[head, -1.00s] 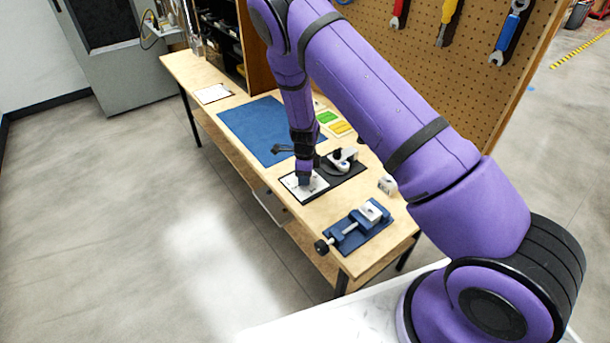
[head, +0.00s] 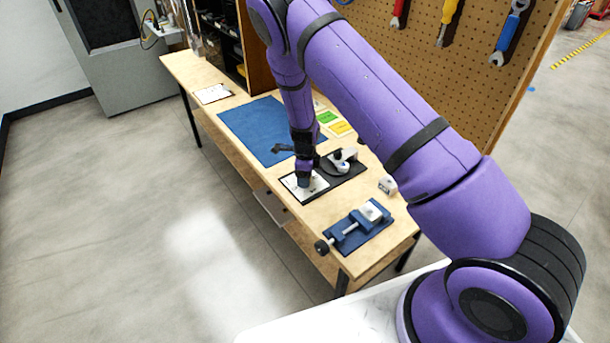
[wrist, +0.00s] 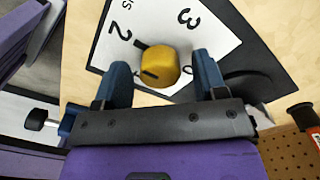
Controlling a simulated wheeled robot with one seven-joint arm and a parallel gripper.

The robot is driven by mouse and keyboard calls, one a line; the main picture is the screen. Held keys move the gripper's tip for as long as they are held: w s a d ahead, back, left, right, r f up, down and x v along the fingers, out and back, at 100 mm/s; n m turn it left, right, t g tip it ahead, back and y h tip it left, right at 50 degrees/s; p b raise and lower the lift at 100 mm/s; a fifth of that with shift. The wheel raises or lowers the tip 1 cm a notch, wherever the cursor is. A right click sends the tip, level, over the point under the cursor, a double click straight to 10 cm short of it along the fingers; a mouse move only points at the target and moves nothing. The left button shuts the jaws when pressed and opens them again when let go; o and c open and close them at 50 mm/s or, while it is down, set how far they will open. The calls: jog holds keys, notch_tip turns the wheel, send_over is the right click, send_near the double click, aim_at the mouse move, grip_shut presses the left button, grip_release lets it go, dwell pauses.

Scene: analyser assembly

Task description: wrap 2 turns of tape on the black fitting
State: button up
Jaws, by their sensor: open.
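My gripper (head: 303,182) points down over a white card with dial numbers (head: 291,183) on the workbench. In the wrist view, my two blue fingers (wrist: 165,78) are apart, with a yellow knob (wrist: 158,66) between and just beyond their tips. The knob carries a dark pointer line and sits on the white card (wrist: 207,42), near the printed 2 and 3. I cannot tell whether the fingers touch it. I cannot make out tape or a black fitting for sure in either view.
A grey device on a black plate (head: 343,161) stands just right of the card. A small white block (head: 388,185) and a blue vise (head: 357,228) stand nearer the front. A blue mat (head: 258,128) lies behind. A pegboard with tools (head: 440,75) borders the right.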

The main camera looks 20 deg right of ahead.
notch_tip(320, 180, up, 11)
jog(key=shift+f, duration=0.15)
dwell(0.6)
jog(key=s+d+r+n+t+y, duration=0.1)
jog(key=s+r+n, duration=0.3)
jog(key=r, duration=0.6)
jog(key=s+d+r+n+y, duration=0.1)
jog(key=s+r+n, duration=0.3)
jog(key=r, duration=0.6)
jog(key=s+r+n+t+y, duration=0.1)
jog(key=s+r+n, duration=0.3)
jog(key=r, duration=0.6)
jog(key=s+d+r+n+t+h, duration=0.1)
jog(key=s+r+n, duration=0.2)
jog(key=s, duration=0.5)
jog(key=s+d+r+n+t+h, duration=0.1)
jog(key=s+d+r+n, duration=0.1)
jog(key=s, duration=0.7)
jog(key=s+d+r+n+t+h, duration=0.1)
jog(key=s+d+r+n, duration=0.1)
jog(key=s+r+n, duration=0.3)
jog(key=s+n, duration=0.1)
jog(key=s, duration=0.2)
jog(key=shift+s, duration=0.3)
